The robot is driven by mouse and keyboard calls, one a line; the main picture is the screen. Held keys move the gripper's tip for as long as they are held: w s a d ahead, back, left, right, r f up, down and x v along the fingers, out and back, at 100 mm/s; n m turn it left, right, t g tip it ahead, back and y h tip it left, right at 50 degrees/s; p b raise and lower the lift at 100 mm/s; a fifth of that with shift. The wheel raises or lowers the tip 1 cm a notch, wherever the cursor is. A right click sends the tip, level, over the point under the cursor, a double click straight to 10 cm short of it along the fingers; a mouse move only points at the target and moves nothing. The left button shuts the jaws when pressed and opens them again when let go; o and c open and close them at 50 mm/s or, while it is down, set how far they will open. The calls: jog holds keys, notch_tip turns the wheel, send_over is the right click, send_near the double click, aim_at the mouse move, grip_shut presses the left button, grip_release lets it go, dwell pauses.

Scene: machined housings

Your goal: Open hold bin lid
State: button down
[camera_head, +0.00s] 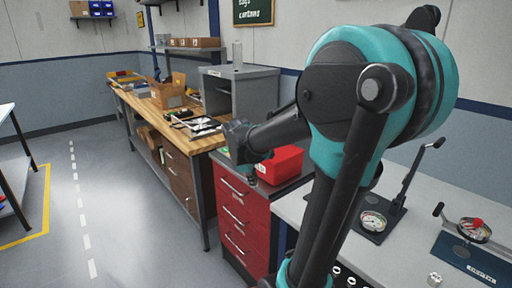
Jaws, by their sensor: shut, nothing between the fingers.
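A small red box (281,165), which looks like the hold bin, sits on top of the red drawer cabinet, just right of the picture's middle. Its top looks closed, but at this size I cannot make out the lid's edge or a handle. My arm crosses in front of its right side and hides part of the area there. My gripper (237,143) is to the left of the red box and higher in the picture, with its fingers shut and empty. I cannot tell how far apart they are in depth.
The red drawer cabinet (241,216) stands beside a wooden workbench (150,107) with a grey cabinet (240,92) on it. A white bench with a dial gauge (373,221) is at the right. The floor aisle at the left is clear.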

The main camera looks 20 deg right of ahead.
jog(key=w+d+r+n+h, duration=0.1)
jog(key=w+r+n+h, duration=0.2)
jog(key=w+r+n, duration=0.95)
jog(key=shift+m, duration=0.65)
jog(key=x, duration=0.6)
jog(key=w+x, duration=0.1)
jog(key=x, duration=0.2)
jog(key=shift+d+r, duration=0.1)
jog(key=shift+d, duration=0.4)
jog(key=shift+r+g, duration=0.1)
jog(key=shift+g, duration=0.2)
